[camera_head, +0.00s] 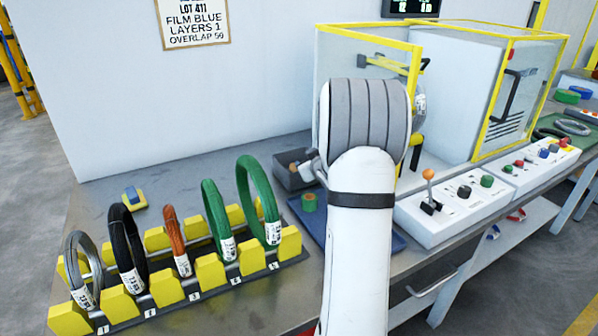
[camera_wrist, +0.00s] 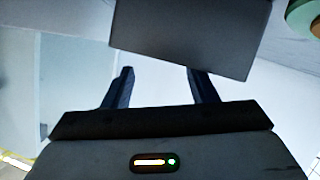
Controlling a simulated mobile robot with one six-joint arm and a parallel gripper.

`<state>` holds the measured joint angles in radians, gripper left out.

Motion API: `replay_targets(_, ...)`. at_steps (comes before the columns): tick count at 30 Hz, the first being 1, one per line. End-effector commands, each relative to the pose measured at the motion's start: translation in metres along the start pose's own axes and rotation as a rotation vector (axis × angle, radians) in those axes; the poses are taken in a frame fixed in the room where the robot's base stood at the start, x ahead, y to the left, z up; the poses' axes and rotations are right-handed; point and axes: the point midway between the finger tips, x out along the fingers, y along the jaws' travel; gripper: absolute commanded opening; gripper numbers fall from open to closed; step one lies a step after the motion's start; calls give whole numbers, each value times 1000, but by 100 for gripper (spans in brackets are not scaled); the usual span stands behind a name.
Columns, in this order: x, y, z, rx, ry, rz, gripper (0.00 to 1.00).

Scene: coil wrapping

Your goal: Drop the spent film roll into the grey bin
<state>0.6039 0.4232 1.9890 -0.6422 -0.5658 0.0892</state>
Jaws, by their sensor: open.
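The grey bin (camera_head: 287,181) stands on the bench by the wall, just left of my arm. A small brownish shape shows inside its opening; I cannot tell whether it is the spent film roll. In the wrist view a dark grey box face, which looks like the bin (camera_wrist: 190,35), lies just beyond my fingers. My gripper (camera_wrist: 160,85) is open, with nothing visible between its fingers. In the head view my arm hides most of it. A green roll with a brown core (camera_head: 309,201) stands on the blue mat (camera_head: 385,243); a green roll also shows at the wrist view's upper right (camera_wrist: 303,18).
A rack (camera_head: 205,285) with yellow blocks holds several coils at the left. A yellow-framed machine (camera_head: 485,100) and a white control panel (camera_head: 445,215) with an orange-knobbed lever stand at the right. A yellow-and-blue item (camera_head: 133,200) lies behind the rack.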

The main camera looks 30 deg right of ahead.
Motion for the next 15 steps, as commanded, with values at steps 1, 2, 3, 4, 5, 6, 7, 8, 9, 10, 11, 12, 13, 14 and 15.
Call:
replay_targets(1, -11, 1, -2, 0, 1, 2, 52)
replay_targets(2, -16, 1, -2, -1, 1, 1, 52)
replay_targets(3, -23, 1, -1, -1, 1, 1, 52)
replay_targets(4, -28, 0, -1, -1, 0, 1, 52)
replay_targets(5, -33, 0, -1, -1, 0, 1, 52)
replay_targets(6, -38, 1, -1, 0, 0, 1, 52)
replay_targets(7, -41, 1, -1, 0, 0, 1, 52)
replay_targets(8, -44, 1, -1, 0, 0, 1, 52)
replay_targets(9, -48, 0, -1, 0, 1, 1, 52)
replay_targets(10, -49, 0, -1, 0, 1, 0, 52)
replay_targets(11, -50, 0, 0, 0, 1, 0, 52)
replay_targets(12, -52, 0, 0, 0, 0, -1, 52)
replay_targets(13, -52, 0, 0, 0, 0, -1, 52)
replay_targets(14, -52, 0, 0, 0, 0, -1, 52)
replay_targets(15, -52, -1, 0, 0, 0, -1, 52)
